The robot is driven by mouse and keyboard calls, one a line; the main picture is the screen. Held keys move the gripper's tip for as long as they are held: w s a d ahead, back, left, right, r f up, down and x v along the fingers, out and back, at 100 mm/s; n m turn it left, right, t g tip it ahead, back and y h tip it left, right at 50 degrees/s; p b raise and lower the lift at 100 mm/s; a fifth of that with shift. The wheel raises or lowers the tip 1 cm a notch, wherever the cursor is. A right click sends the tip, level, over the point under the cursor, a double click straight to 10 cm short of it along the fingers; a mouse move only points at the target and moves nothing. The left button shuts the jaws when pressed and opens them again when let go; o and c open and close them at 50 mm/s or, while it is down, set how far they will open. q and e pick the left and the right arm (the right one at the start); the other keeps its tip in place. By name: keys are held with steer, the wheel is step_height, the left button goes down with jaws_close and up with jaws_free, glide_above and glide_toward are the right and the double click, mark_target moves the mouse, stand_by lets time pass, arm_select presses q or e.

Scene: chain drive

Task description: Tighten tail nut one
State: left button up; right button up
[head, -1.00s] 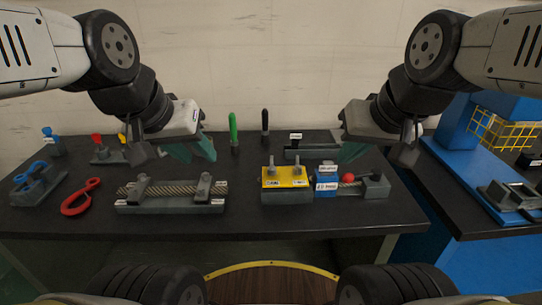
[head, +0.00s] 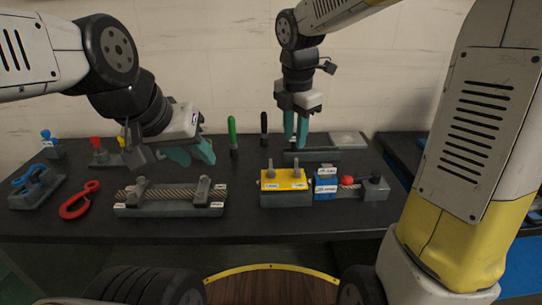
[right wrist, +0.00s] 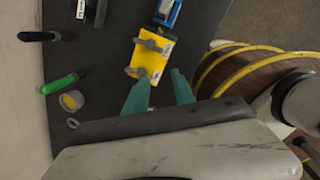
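A yellow block (head: 284,174) on a grey base carries two upright grey studs or nuts, a left one (head: 270,172) and a right one (head: 297,169). Its small labels are unreadable, so I cannot tell which is tail nut one. The right wrist view shows the yellow block (right wrist: 150,58) with two winged grey nuts (right wrist: 158,43) (right wrist: 138,72). My right gripper (head: 297,138) points down above the table behind the block, open and empty. Its fingers also show in the right wrist view (right wrist: 161,82). My left gripper (head: 193,158) is open and empty, above the table's left rear.
A rope fixture (head: 170,208) stands left of the yellow block, a blue block (head: 325,187) right of it. Green (head: 232,133) and black (head: 264,128) handled tools stand at the back.

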mark_target(271, 163)
steer(key=w+a+f+n, duration=0.2)
steer(key=n, duration=0.1)
steer(key=w+a+f+n+g, duration=0.1)
steer(key=w+f+n, duration=0.1)
steer(key=n, duration=0.2)
steer(key=w+a+f+n, duration=0.2)
steer(key=n, duration=0.1)
steer(key=shift+a+n+g, duration=0.35)
steer(key=shift+n+g, duration=0.05)
steer(key=shift+w+a+f, duration=0.1)
steer(key=shift+f, duration=0.15)
step_height(271, 163, down, 7)
steer(key=shift+f, duration=0.15)
jaws_close()
